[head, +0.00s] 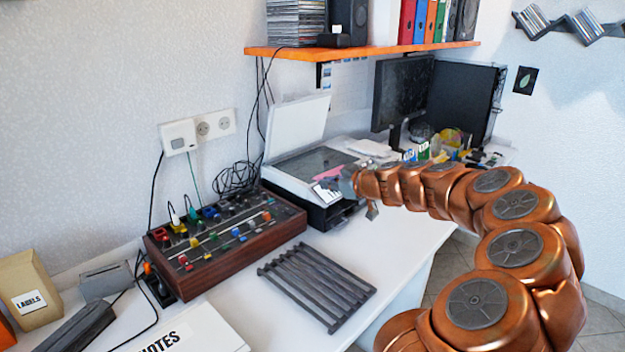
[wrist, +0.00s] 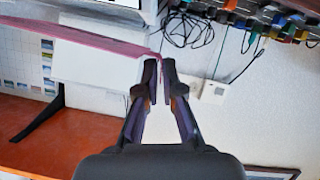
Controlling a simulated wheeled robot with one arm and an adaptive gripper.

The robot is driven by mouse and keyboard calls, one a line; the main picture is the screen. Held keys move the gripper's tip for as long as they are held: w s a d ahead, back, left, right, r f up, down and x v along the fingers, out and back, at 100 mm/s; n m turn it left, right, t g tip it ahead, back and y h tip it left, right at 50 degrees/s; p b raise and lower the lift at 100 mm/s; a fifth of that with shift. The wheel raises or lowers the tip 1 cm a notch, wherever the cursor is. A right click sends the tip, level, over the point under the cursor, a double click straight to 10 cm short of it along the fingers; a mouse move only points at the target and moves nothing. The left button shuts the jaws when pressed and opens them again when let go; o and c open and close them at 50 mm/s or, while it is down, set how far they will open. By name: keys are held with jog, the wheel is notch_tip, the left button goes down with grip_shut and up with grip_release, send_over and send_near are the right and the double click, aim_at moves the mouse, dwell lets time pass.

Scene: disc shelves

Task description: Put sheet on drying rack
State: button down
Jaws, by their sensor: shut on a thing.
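A pink sheet (head: 329,172) shows in the head view over the glass of the open scanner, beside my gripper (head: 352,183). In the wrist view the pink sheet (wrist: 85,36) appears nearly edge-on as a thin band, its end reaching the fingertips. My gripper (wrist: 160,68) is shut on the sheet there, the fingers close together. From the head view I cannot tell how far the sheet is above the glass. The drying rack (head: 315,284), a grey slatted frame, lies on the white table in front of the scanner, with nothing on it.
The scanner (head: 312,215) has its lid (head: 297,130) raised. A wood-sided mixer (head: 225,240) with cables stands left of the rack, and a notes stack (head: 190,328) in front. An orange shelf (head: 365,49) hangs above. Table right of the rack is clear.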

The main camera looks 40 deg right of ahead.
jog(key=shift+s, duration=0.3)
jog(key=shift+w+a, duration=0.1)
